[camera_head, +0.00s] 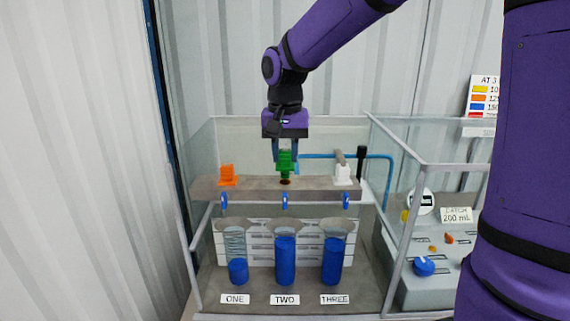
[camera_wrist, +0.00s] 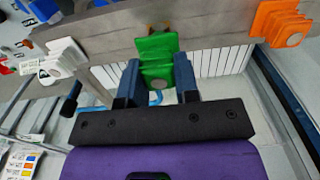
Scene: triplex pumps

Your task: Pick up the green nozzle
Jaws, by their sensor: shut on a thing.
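The green nozzle (camera_head: 286,161) is held between the two fingers of my gripper (camera_head: 285,150), just above the middle of the grey ledge (camera_head: 255,188). A dark round spot shows on the ledge right below it. Whether the nozzle's lower end still touches the ledge I cannot tell. In the wrist view the green nozzle (camera_wrist: 157,55) sits between the blue fingers of my gripper (camera_wrist: 158,75), which is shut on its sides.
An orange nozzle (camera_head: 228,175) stands at the ledge's left and a white one (camera_head: 342,170) at its right, near a black-topped post (camera_head: 361,160). Blue-filled cylinders (camera_head: 285,260) stand below. Glass panels surround the ledge; a second tank (camera_head: 440,260) is at right.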

